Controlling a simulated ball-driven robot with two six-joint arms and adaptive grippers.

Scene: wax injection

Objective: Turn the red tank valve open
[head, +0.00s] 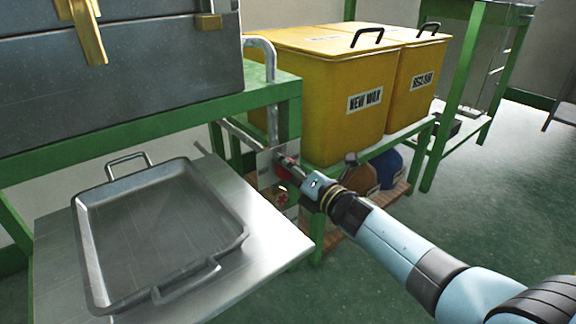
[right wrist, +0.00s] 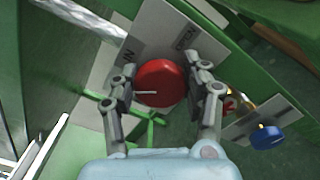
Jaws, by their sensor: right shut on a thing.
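The red tank valve (right wrist: 158,83) is a round red knob with a pale line on its face, in the middle of the right wrist view. It sits in front of a grey plate (right wrist: 185,32) with dark lettering, partly readable as "OPEN". My right gripper (right wrist: 163,88) is shut on the knob, one finger on each side. In the head view my right gripper (head: 286,164) reaches in beside the green stand, and only a little red shows at its tips. My left gripper is not in view.
A metal tray (head: 165,235) lies on a steel shelf (head: 255,215) at left. Yellow bins (head: 335,90) stand on a green-framed rack behind my right arm.

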